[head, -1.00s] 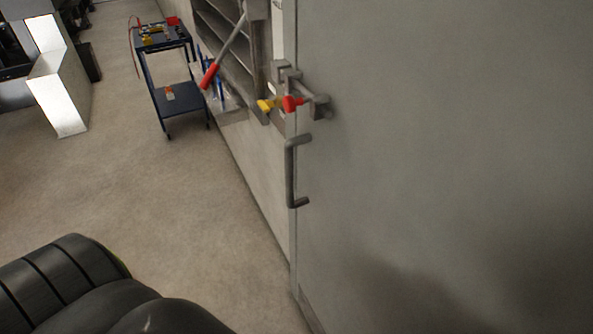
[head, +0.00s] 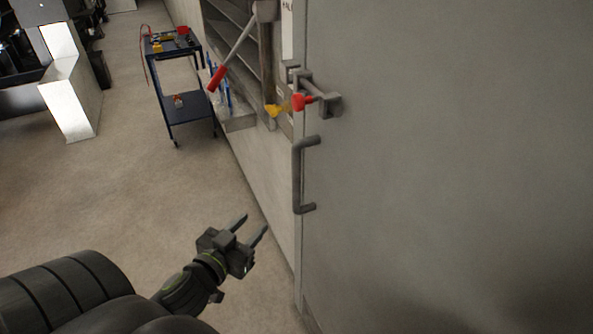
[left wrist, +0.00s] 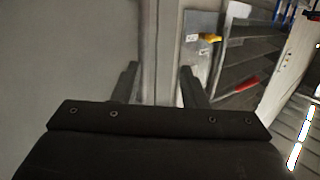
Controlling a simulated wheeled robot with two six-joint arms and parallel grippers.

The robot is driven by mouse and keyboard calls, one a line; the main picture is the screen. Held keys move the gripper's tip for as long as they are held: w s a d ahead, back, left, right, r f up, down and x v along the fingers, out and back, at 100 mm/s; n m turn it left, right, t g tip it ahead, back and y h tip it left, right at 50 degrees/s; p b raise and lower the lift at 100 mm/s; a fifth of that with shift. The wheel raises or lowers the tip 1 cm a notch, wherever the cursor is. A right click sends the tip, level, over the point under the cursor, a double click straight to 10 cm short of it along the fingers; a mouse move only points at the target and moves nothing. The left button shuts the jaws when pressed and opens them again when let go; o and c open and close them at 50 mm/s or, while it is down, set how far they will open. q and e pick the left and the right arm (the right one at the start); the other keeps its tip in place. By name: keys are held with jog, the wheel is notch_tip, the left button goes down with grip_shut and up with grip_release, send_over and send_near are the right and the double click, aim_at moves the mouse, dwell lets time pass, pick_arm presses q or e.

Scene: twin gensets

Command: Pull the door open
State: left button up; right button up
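The door (head: 440,150) is a large grey panel filling the right of the head view; it looks shut. Its handle (head: 297,176) is a dark vertical bar near the door's left edge. A latch (head: 322,98) with a red knob (head: 299,102) sits just above the handle. My left gripper (head: 254,227) is open and empty, below and left of the handle and apart from it. In the left wrist view its two fingers (left wrist: 160,85) stand apart with the door edge between them in the background. My right gripper is not in view.
A blue cart (head: 172,85) with small items stands at the back left. Grey shelving (head: 232,65) with a red-gripped lever (head: 218,78) and a yellow handle (head: 272,110) is left of the door. The floor (head: 130,190) left of the door is clear.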

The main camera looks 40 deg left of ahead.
aim_at(294, 170)
pick_arm(q)
notch_tip(294, 170, up, 6)
jog(key=d+t, duration=0.2)
jog(key=shift+h, duration=0.4)
jog(key=w+p, duration=0.1)
jog(key=w, duration=0.4)
jog(key=w+p, duration=0.1)
jog(key=w, duration=0.5)
jog(key=w+p, duration=0.2)
jog(key=w, duration=0.3)
jog(key=shift+w+a+r, duration=0.1)
jog(key=shift+w+a, duration=0.05)
jog(key=shift+a, duration=0.25)
grip_shut()
